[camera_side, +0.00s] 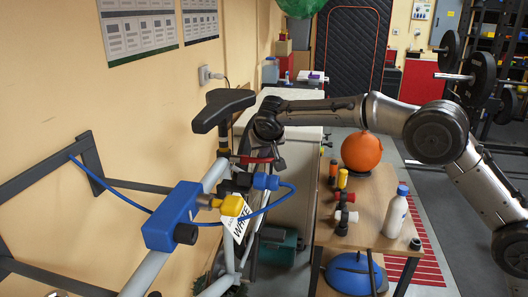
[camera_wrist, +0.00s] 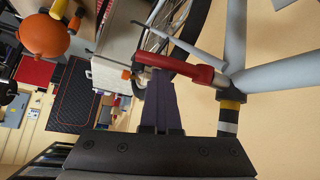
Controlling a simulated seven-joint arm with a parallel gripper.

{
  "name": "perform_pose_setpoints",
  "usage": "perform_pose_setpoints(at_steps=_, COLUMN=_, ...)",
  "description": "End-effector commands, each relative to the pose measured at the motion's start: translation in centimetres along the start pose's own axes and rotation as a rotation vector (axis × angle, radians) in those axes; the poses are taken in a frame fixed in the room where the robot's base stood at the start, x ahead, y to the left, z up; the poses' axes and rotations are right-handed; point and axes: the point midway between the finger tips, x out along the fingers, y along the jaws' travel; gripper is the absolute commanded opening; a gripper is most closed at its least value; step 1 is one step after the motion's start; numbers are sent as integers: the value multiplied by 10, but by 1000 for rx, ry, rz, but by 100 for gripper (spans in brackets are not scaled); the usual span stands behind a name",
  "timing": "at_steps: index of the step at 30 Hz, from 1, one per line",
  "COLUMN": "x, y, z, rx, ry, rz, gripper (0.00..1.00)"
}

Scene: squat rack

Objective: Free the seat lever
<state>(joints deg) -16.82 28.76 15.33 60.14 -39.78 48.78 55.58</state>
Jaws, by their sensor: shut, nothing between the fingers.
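The red seat lever (camera_side: 252,159) sits at the seat clamp below the black saddle (camera_side: 222,108) in the side view. In the wrist view the lever (camera_wrist: 190,74) lies across the picture, its right end at the seat clamp by the pale frame tubes (camera_wrist: 270,75). The seat post (camera_wrist: 229,112) has dark and yellow bands. My gripper (camera_wrist: 160,74) is shut and empty, its dark purple fingers reaching up to the lever's left part. It also shows in the side view (camera_side: 278,163), right at the lever's outer end. I cannot tell whether they touch.
A blue clamp (camera_side: 172,217) with a yellow jaw holds the bike frame at the left, near a wall bracket (camera_side: 90,160). A wooden table (camera_side: 370,215) at the right carries an orange ball (camera_side: 361,151), a white bottle (camera_side: 396,212) and small items. A blue cable hangs below the lever.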

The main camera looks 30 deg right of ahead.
Motion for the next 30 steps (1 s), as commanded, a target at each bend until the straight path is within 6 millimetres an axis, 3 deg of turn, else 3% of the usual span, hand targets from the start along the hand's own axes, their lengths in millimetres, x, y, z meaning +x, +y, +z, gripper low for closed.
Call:
perform_pose_setpoints(at_steps=12, x=2, y=-3, z=3, rx=-3, ry=-6, rz=-3, gripper=0)
perform_pose_setpoints(at_steps=30, x=13, y=-8, z=-14, rx=1, ry=-1, rz=0, gripper=0)
